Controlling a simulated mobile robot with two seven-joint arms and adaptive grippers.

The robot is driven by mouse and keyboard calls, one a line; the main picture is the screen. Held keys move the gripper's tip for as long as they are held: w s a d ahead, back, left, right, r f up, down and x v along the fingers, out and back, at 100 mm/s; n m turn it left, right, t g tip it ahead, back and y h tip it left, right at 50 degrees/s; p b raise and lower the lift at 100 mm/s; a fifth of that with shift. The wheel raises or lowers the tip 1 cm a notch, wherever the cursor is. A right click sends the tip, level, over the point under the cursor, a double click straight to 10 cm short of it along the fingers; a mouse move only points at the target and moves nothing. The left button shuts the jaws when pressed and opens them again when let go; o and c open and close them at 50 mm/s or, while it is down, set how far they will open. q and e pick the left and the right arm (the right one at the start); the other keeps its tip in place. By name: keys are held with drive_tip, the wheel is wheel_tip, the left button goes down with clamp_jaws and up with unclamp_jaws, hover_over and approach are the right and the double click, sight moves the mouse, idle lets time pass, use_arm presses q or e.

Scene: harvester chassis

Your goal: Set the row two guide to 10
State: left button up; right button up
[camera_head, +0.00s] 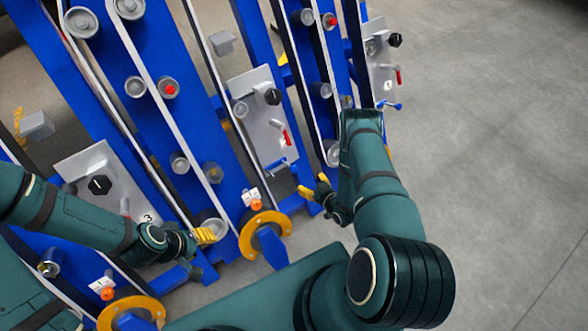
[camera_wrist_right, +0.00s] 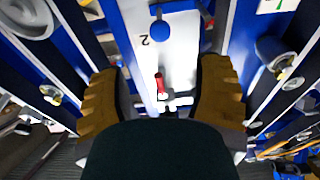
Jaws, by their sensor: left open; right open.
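The grey row two plate (camera_head: 252,100) sits on the blue frame in the middle of the head view, with a black knob (camera_head: 272,97) and a red handle (camera_head: 287,138). In the right wrist view the plate (camera_wrist_right: 172,40) carries a "2", and the red handle (camera_wrist_right: 160,83) shows between my fingers, apart from them. My right gripper (camera_head: 313,186) is open and empty, just below the plate in the head view. My left gripper (camera_head: 201,250) is open at the lower left, below the plate marked 3. I cannot read any guide setting.
Similar plates marked 3 (camera_head: 82,169) and 1 (camera_head: 378,54) stand left and right. Yellow rings (camera_head: 282,222) (camera_head: 150,303) with orange knobs are at the lower edge. Blue beams and rollers surround the plates. The concrete floor (camera_head: 490,150) at right is clear.

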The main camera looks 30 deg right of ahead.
sight(295, 169)
drive_tip(key=b+x, duration=0.3)
drive_tip(key=x, duration=0.9)
drive_tip(key=shift+a, duration=0.1)
drive_tip(key=shift+c, duration=0.2)
clamp_jaws()
